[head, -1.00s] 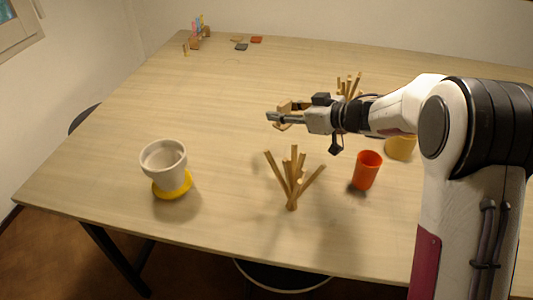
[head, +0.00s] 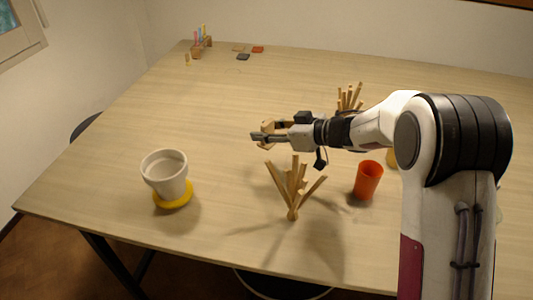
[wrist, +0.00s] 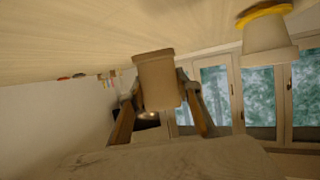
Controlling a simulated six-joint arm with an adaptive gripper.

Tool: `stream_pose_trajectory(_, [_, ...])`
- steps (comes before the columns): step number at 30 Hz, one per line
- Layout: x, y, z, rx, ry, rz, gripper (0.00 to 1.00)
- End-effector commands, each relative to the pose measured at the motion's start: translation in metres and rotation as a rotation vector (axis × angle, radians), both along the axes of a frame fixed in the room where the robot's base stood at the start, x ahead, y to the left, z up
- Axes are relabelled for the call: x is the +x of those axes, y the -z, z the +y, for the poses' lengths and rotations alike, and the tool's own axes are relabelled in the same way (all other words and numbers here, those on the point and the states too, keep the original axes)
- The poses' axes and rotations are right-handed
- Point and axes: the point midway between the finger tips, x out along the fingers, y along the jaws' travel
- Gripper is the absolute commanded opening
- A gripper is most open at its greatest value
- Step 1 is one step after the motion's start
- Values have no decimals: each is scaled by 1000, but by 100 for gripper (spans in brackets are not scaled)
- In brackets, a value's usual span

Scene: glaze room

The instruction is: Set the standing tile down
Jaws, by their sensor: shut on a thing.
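My gripper (head: 258,134) is in the air over the middle of the table, behind and left of the front stick bundle. In the wrist view my gripper (wrist: 160,105) is shut on a tan, block-like tile (wrist: 155,68) with a thicker lip along one edge. The tile sits between the two fingers, apart from the table, which shows at the top of that view. In the head view the tile is too small and mixed with the fingers to make out well.
A white pot (head: 164,172) stands on a yellow saucer (head: 173,197) at left. A bundle of wooden sticks (head: 294,190) stands in front, another (head: 349,98) behind my arm. An orange cup (head: 368,181) is at right. Small flat tiles (head: 243,57) lie far back. The left-middle table is clear.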

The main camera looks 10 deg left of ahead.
Motion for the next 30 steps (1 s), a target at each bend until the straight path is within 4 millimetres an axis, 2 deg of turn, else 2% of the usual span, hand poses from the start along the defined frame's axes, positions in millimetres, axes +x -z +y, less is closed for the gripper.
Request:
stream_pose_trajectory(3, [0,18,0,0,0,3,9])
stream_pose_trajectory(7, [0,31,0,1,0,2,9])
stream_pose_trajectory(22, [0,39,0,1,0,0,9])
stream_pose_trajectory(30, [0,65,0,1,0,2,9])
